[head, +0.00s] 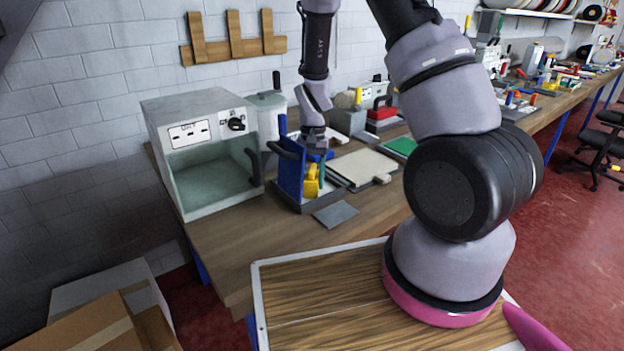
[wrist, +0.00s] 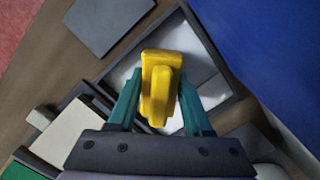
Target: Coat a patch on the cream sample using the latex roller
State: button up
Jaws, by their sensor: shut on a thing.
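My gripper (head: 314,170) points down over the bench, its teal fingers shut on a yellow block-like handle (head: 312,187), which I take to be the latex roller's. In the wrist view the yellow handle (wrist: 160,85) sits between the fingers (wrist: 160,90). The roller's lower part is hidden. Beneath it is a dark grey tray (head: 322,205) with a white inside; the tray's rim (wrist: 207,30) also shows in the wrist view. I cannot tell whether the roller touches the tray. The cream sample (head: 362,166) lies flat on a dark-edged board right of the tray; part of it (wrist: 65,130) shows lower left in the wrist view.
A blue upright panel (head: 291,172) with a dark handle stands close at the tray's left; it fills the wrist view's right side (wrist: 270,50). A grey oven-like box (head: 200,150) stands further left. A flat grey plate (head: 336,214) lies in front. A green sample (head: 400,147) lies behind right.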

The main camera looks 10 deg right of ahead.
dwell(0.4)
jog(key=shift+r, duration=3.45)
